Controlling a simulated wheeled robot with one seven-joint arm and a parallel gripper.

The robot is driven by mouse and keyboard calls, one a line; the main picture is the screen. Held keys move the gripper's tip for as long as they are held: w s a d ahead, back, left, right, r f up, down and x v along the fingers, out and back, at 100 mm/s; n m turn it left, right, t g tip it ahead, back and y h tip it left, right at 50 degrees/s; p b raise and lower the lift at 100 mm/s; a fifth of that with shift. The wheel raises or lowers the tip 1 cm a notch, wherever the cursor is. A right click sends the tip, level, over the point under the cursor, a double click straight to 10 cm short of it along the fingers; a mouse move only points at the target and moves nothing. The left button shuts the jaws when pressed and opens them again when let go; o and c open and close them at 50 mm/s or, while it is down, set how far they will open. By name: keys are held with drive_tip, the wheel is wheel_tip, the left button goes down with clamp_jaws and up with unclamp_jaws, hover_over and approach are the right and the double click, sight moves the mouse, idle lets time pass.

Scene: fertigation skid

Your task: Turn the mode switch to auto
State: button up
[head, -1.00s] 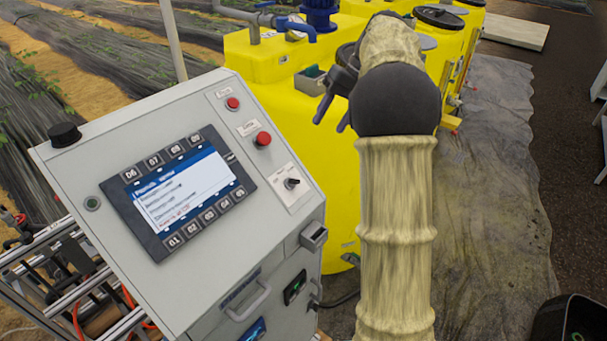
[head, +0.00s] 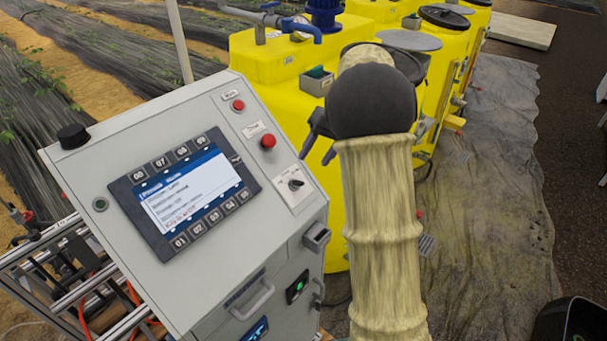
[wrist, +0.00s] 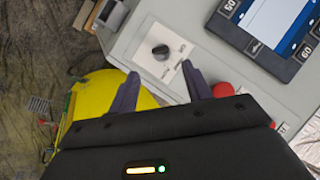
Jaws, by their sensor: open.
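The mode switch is a small black rotary knob (head: 295,184) on a white label plate at the right side of the grey sloped control panel (head: 110,150). My gripper (head: 307,145) is in front of the yellow tank, just up and right of the switch in the head view. In the wrist view its two dark fingers (wrist: 160,77) are apart with nothing between them. The gripper does not touch the knob.
Red buttons (head: 268,141) sit above the switch, and one (wrist: 222,90) is close to the right finger in the wrist view. A display with keys (head: 185,195) is left of the switch. A yellow tank (head: 265,75) stands behind the panel.

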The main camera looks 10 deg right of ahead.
sight(302, 182)
drive_tip(key=p+x, duration=0.2)
drive_tip(key=x, duration=0.6)
drive_tip(key=shift+a, duration=0.1)
drive_tip(key=c, duration=1)
drive_tip(key=shift+o, duration=0.2)
